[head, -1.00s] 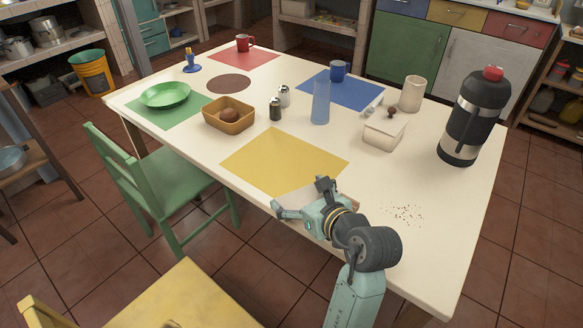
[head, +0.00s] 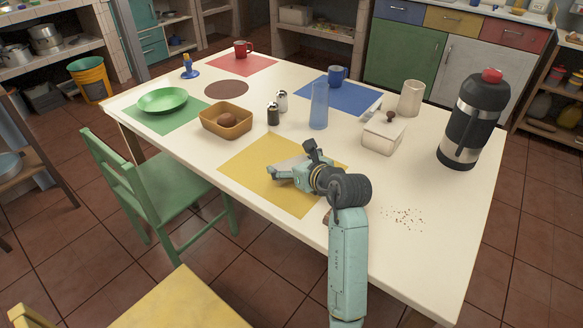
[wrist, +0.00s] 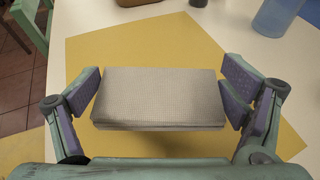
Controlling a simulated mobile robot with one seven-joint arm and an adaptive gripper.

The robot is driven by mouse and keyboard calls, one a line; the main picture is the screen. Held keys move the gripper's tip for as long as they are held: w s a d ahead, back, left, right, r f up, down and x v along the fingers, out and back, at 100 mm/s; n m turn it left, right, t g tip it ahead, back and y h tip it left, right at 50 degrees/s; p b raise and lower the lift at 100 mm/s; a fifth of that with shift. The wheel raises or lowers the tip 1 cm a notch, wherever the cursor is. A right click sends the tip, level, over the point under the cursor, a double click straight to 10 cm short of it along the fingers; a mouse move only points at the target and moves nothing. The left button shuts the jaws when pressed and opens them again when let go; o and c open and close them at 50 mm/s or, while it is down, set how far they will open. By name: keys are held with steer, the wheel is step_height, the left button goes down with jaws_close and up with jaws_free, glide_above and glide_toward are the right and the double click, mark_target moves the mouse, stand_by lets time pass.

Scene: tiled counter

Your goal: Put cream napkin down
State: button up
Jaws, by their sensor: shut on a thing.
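The cream napkin (wrist: 160,97) is a folded, textured block in the wrist view, between the two finger pads of my gripper (wrist: 162,92). My gripper is shut on its left and right ends. Behind it lies the yellow placemat (wrist: 185,38). In the head view my gripper (head: 290,171) is over the yellow placemat (head: 248,162) near the table's front edge. Only a pale sliver of the napkin (head: 289,163) shows there, the rest hidden by my gripper. I cannot tell whether the napkin touches the mat.
A wooden bowl (head: 216,128), shakers (head: 273,115) and a blue glass (head: 319,106) stand beyond the mat. A lidded cream box (head: 383,137) and a large flask (head: 470,122) are at right. Dark crumbs (head: 408,216) lie right of my arm. A green chair (head: 160,185) is at left.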

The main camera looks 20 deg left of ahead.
steer(key=shift+f, duration=1.4)
steer(key=shift+f, duration=0.2)
steer(key=o, duration=0.8)
steer(key=shift+r, duration=0.1)
